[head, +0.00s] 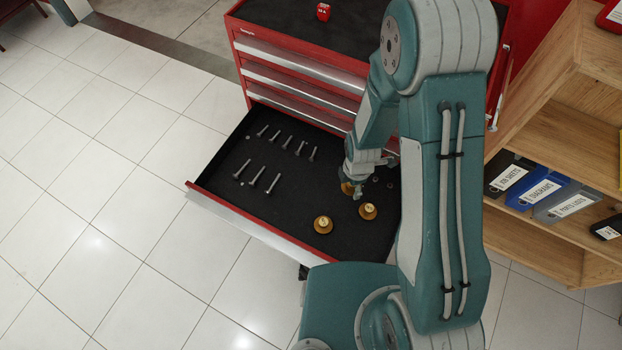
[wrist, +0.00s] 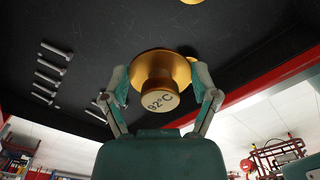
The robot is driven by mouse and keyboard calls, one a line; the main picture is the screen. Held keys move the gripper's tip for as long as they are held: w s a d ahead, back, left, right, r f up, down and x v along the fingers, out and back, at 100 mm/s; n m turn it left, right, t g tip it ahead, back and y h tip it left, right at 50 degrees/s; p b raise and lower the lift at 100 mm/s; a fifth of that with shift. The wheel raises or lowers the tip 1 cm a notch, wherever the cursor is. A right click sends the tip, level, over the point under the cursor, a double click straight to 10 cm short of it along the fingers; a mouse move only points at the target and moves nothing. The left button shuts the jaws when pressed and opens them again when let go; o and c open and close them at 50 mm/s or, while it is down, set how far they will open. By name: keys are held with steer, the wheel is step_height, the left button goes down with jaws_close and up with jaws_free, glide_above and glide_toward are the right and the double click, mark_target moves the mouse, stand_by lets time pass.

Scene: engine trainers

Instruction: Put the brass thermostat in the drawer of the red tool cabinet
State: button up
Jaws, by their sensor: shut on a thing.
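The brass thermostat (wrist: 160,98), a round flanged piece marked 92°C, sits between the two fingers of my gripper (wrist: 160,82), which is shut on it. In the head view my gripper (head: 357,186) is inside the open drawer (head: 225,165) of the red tool cabinet (head: 300,62), towards its right side. The held thermostat shows there as a small brass edge (head: 347,188), partly hidden by the gripper. It is at or just above the black drawer floor; I cannot tell if it touches. Two similar brass pieces (head: 323,224) (head: 368,211) stand nearer the drawer's front.
Several bolts (head: 272,183) lie in the drawer's left half. A small red block (head: 323,11) stands on the cabinet top. A wooden shelf (head: 535,105) with binders (head: 540,192) is on the right. My arm hides the drawer's right end. Tiled floor is clear at left.

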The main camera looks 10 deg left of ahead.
steer(key=w+a+f, duration=0.3)
steer(key=a, duration=0.3)
glide_above(317, 183)
steer(key=f, duration=0.4)
steer(key=shift+s+d+f, duration=0.3)
steer(key=shift+s+d, duration=0.05)
steer(key=shift+w+f, duration=0.25)
steer(key=shift+f, duration=0.15)
steer(key=f, duration=0.3)
steer(key=shift+a+f, duration=0.15)
steer(key=shift+a, duration=0.3)
steer(key=shift+d+f, duration=0.15)
steer(key=o, duration=1)
steer(key=shift+d, duration=0.1)
